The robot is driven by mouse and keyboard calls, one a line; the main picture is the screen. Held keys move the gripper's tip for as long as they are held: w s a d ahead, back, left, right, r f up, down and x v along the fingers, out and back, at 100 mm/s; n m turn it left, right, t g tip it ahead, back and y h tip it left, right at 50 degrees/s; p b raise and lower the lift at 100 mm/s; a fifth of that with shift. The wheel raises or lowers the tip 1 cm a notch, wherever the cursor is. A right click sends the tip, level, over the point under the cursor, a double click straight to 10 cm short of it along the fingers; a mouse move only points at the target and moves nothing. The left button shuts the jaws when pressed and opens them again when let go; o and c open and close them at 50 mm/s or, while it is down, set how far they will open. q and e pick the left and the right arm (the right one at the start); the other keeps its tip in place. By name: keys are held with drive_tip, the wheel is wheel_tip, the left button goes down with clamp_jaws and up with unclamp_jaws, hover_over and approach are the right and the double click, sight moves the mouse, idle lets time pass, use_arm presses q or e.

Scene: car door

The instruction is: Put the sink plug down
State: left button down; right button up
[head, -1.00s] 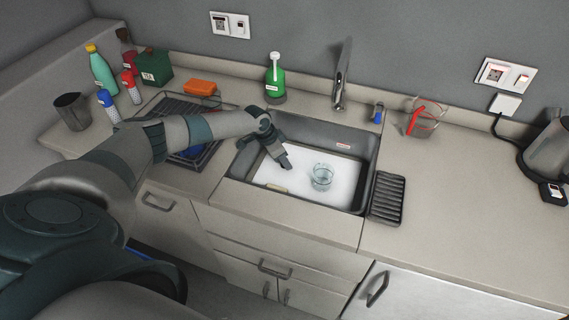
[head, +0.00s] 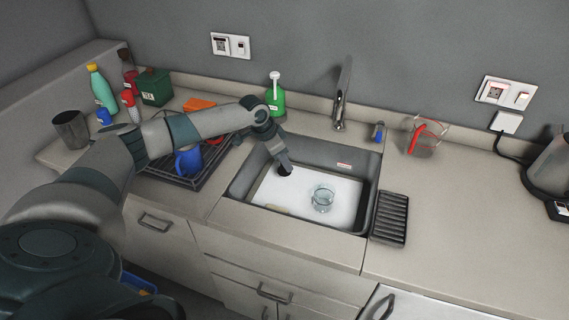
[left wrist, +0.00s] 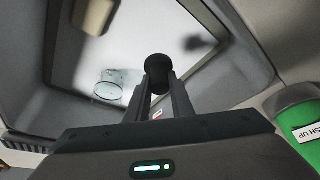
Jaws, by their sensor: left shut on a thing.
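The sink plug (left wrist: 157,64) is a small black round piece. In the left wrist view it sits at the tips of my left gripper (left wrist: 160,90), whose fingers are shut on it. In the head view my left gripper (head: 284,162) reaches down into the left back part of the grey sink (head: 240,180). A dark round shape shows at its tips over the white sink bottom. The left wrist view shows a blurred dark spot on the white bottom beside the plug; I cannot tell whether it is a shadow or the drain. My right gripper is not in view.
A clear glass (head: 322,198) stands in the sink. The tap (head: 342,95) and a green soap bottle (head: 275,98) stand behind it. A rack with a blue mug (head: 188,161) is left, a black ribbed tray (head: 390,217) right. The right counter is mostly clear.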

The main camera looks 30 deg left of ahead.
use_arm(q)
drive_tip(key=shift+d+r, duration=0.25)
drive_tip(key=shift+d, duration=0.25)
drive_tip(key=s+d+r+n+b, duration=0.1)
drive_tip(key=s+d+r, duration=0.1)
drive_tip(key=d+r, duration=0.3)
drive_tip(key=s+d+r+n, duration=0.1)
drive_tip(key=s+d+r, duration=0.15)
drive_tip(key=d, duration=0.55)
drive_tip(key=s+d+r+n+y+b, duration=0.1)
drive_tip(key=s+d+r+n, duration=0.3)
drive_tip(key=s+d+r, duration=0.4)
drive_tip(key=shift+s+r+t+y, duration=0.25)
drive_tip(key=shift+s+t+y, duration=0.05)
drive_tip(key=shift+s+y, duration=0.4)
drive_tip(key=shift+w, duration=0.1)
